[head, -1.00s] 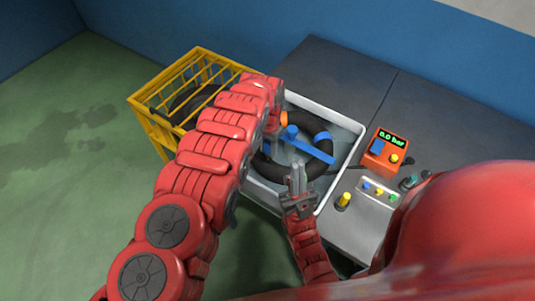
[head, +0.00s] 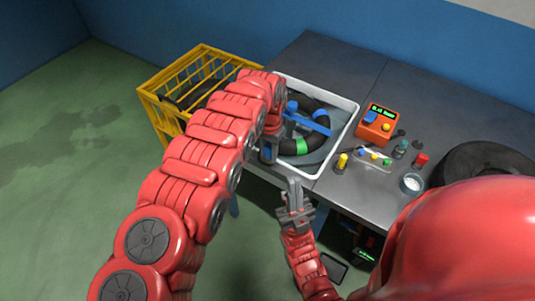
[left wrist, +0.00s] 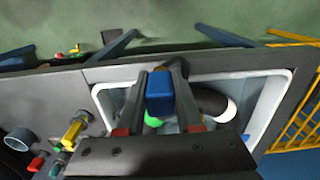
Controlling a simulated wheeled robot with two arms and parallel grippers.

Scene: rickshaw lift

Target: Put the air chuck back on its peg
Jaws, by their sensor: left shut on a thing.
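My left gripper (head: 270,146) is over the left side of the white tub in the head view. It is shut on a blue block-like piece (left wrist: 160,94), seen between its fingers in the left wrist view. I cannot tell whether this piece is the air chuck; no hose shows clearly. A black ring-shaped tyre (head: 318,137) with a green band lies in the tub, under a blue bar (head: 309,123). The orange pressure unit (head: 375,132) with a small green display stands right of the tub. My right gripper (head: 294,197) is empty in front of the tub, its fingers together. I cannot make out the peg.
The white tub (head: 349,112) is at the left end of the grey bench (head: 345,68). A yellow crate (head: 160,112) stands left of it. A yellow-topped piece (head: 342,161), a small cup (head: 411,183) and a large dark tyre (head: 480,158) occupy the right side. The back is clear.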

